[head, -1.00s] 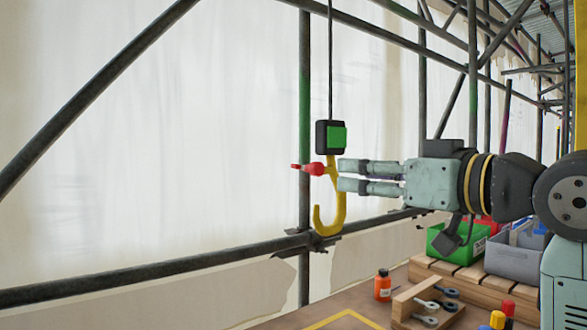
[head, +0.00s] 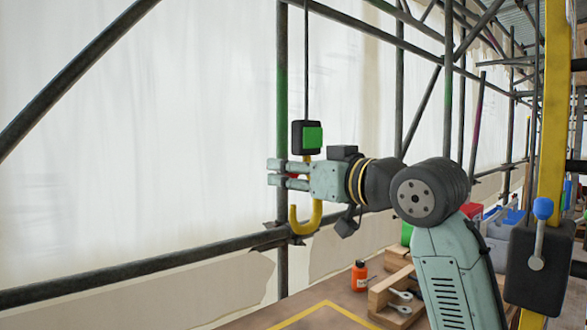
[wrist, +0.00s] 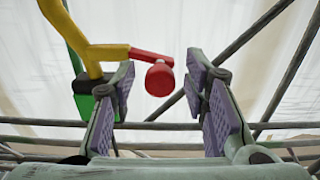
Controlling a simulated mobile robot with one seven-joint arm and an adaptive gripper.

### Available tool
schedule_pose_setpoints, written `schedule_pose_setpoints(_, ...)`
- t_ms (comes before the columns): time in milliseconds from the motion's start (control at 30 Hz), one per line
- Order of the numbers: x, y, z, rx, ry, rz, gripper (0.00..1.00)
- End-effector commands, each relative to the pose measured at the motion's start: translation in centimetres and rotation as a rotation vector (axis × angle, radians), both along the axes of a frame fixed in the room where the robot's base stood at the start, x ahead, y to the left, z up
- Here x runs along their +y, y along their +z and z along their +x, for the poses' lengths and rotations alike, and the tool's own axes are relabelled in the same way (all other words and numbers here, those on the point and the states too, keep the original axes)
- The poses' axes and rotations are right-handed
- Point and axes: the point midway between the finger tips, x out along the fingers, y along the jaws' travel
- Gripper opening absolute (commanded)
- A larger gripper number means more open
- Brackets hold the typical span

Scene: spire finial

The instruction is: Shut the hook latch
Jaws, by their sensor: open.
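A yellow hook (head: 306,216) hangs on a cable below a black block with a green face (head: 306,137). It also shows at the upper left of the wrist view (wrist: 108,52). Its red latch (wrist: 140,54) sticks out sideways from the hook, with a round red knob (wrist: 159,79) at its end. My gripper (head: 270,172) is open and level with the upper hook, hiding most of the latch in the head view. In the wrist view the knob shows in the gap between the fingers, with space visible on both sides. I cannot tell its depth relative to the fingertips.
Scaffold poles (head: 282,90) stand and cross behind the hook. Below is a bench with an orange bottle (head: 359,276) and a wooden tool rack (head: 385,300). A control box with a blue-knobbed lever (head: 541,235) is at the right.

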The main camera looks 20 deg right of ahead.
Motion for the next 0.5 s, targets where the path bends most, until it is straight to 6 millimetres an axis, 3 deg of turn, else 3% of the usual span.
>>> schedule_pose_setpoints(167, 0.00, -0.02, -0.01, 0.000, 0.000, 0.000, 0.40)
schedule_pose_setpoints(500, 0.00, 0.00, -0.03, 0.000, 0.000, 0.000, 0.18)
